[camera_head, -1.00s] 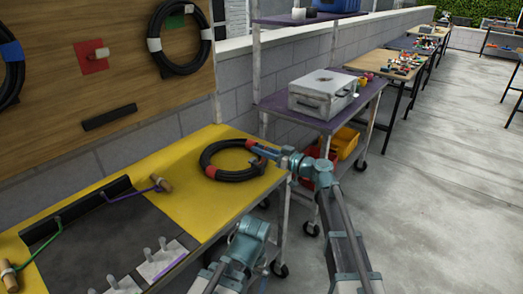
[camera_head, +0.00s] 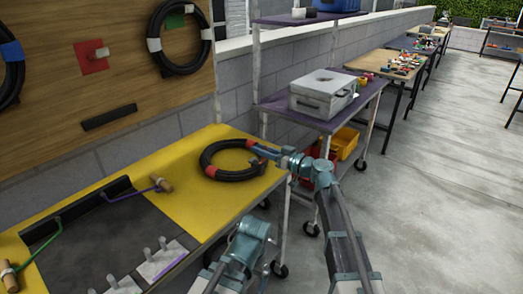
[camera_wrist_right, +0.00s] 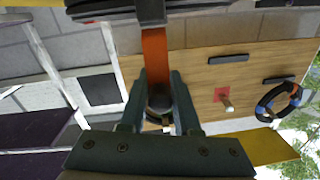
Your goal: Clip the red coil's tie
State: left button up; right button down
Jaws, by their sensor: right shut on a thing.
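The red coil (camera_head: 222,178), a black cable ring with red bands, lies on the yellow part of the bench in the head view. My right gripper (camera_head: 260,150) is at the coil's right side, beside a red band. In the right wrist view, a red strap (camera_wrist_right: 155,55) runs from the dark coil at the top down between the fingers of my right gripper (camera_wrist_right: 159,90). The fingers are close around the strap, with a dark round part between them. The fingertips' exact contact is hard to see.
Black coils with white (camera_head: 180,40) and blue bands hang on the wooden board (camera_head: 110,60). A purple-topped cart (camera_head: 290,105) with a grey case (camera_head: 323,93) stands behind my right arm.

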jog(key=shift+r, duration=0.15)
jog(key=a+g+h+p, duration=0.1)
jog(key=p, duration=0.3)
jog(key=w+a+g+h+p, duration=0.1)
jog(key=h+p, duration=0.1)
jog(key=p, duration=0.2)
jog(key=shift+w+h, duration=0.15)
jog(key=shift+h, duration=0.15)
jog(key=shift+w+a+f+g+h+p, duration=0.2)
jog(key=shift+f+g+h+p, duration=0.35)
jog(key=shift+p, duration=0.7)
jog(key=shift+a+f+g+h+p, duration=0.1)
jog(key=shift+f+g+h+p, duration=0.1)
jog(key=shift+g+h+p, duration=0.25)
